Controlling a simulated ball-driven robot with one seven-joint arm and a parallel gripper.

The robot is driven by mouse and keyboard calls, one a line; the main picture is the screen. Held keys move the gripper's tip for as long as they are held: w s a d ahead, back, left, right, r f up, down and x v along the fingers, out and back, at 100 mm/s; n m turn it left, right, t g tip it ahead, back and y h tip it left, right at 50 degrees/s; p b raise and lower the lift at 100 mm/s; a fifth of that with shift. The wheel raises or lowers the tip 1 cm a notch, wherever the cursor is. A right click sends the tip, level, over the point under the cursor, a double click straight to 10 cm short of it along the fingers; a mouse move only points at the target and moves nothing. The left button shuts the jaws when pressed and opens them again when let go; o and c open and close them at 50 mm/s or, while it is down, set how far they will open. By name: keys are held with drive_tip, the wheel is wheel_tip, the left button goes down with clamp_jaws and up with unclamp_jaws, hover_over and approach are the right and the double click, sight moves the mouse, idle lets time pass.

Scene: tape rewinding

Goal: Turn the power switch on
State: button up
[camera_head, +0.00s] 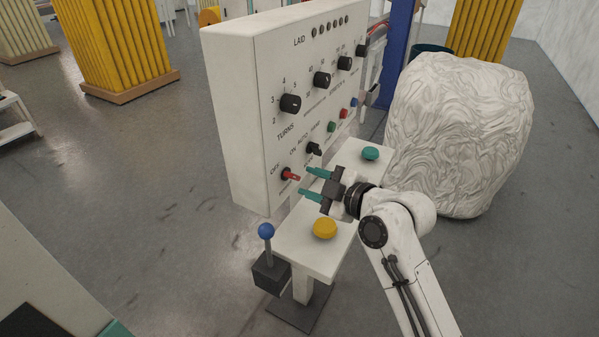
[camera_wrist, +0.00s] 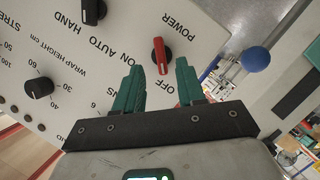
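The red power switch (camera_head: 291,175) is on the lower near part of the white control panel (camera_head: 236,110), beside the OFF label. In the wrist view the red power switch (camera_wrist: 161,56) shows between the POWER, ON and OFF labels; I cannot tell for sure which label it points to. My gripper (camera_head: 304,180) is open, its teal fingers facing the panel just right of the switch. In the wrist view my gripper (camera_wrist: 158,76) has its fingers on either side of the switch's near end, with nothing visible held. Contact with the switch is not visible.
A black AUTO/HAND knob (camera_head: 314,148) sits beside the switch. Below my gripper is a pale ledge with a yellow button (camera_head: 325,228) and a teal button (camera_head: 370,153). A blue-topped lever (camera_head: 266,231) stands at its near end. A large wrapped bale (camera_head: 460,130) stands to the right.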

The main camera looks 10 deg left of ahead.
sight(296, 178)
drive_tip(key=shift+p+x, duration=0.45)
drive_tip(key=shift+x, duration=2.1)
drive_tip(key=shift+s, duration=0.1)
drive_tip(key=c, duration=0.7)
